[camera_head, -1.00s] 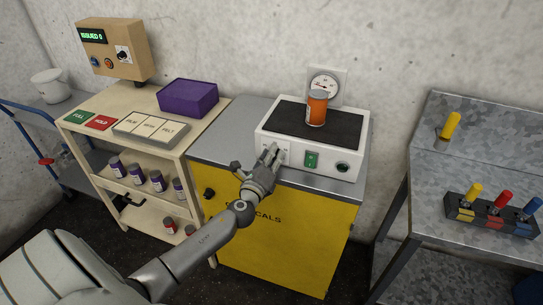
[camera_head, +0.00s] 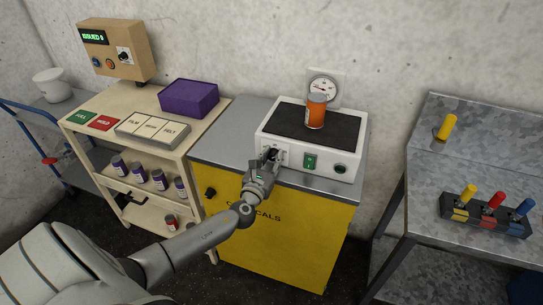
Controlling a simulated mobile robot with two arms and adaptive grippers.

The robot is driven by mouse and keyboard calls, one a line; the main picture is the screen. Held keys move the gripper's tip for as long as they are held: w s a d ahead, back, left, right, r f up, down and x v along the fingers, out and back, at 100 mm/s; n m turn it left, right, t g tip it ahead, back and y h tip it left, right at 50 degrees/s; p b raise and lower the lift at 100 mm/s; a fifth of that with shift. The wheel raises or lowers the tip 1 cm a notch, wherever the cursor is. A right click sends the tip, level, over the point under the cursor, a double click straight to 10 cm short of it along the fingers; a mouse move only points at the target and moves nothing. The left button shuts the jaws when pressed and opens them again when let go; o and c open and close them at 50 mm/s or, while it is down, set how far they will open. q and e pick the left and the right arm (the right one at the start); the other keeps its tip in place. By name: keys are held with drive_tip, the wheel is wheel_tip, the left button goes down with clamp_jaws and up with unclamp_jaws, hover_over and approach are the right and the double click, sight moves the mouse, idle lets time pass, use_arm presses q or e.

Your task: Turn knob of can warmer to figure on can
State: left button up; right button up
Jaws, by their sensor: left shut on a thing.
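The can warmer (camera_head: 348,165) is a white box with a black top on the grey top of a yellow cabinet. An orange can (camera_head: 316,112) stands upright on its black top; any figure on it is too small to read. My left gripper (camera_head: 272,156) is at the left part of the warmer's front face and shut on the knob, which its fingers mostly hide. A green switch (camera_head: 310,161) and a dark round fitting (camera_head: 340,169) show to the right on the same face. A round dial gauge (camera_head: 323,88) is on the wall behind the can. My right gripper is not in view.
The yellow cabinet (camera_head: 285,238) stands below the warmer. At the left, a beige cart (camera_head: 152,93) carries a purple box (camera_head: 188,97), labelled blocks and several small cans. At the right, a grey metal bench (camera_head: 485,160) holds coloured-handled tools in a rack.

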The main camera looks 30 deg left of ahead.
use_arm(q)
drive_tip(key=shift+f+m+p, duration=0.15)
drive_tip(key=shift+m+p, duration=0.45)
drive_tip(key=shift+m, duration=1)
drive_tip(key=o, duration=1)
drive_tip(key=shift+o, duration=0.2)
drive_tip(key=v, duration=1.2)
drive_tip(key=shift+s+a, duration=0.1)
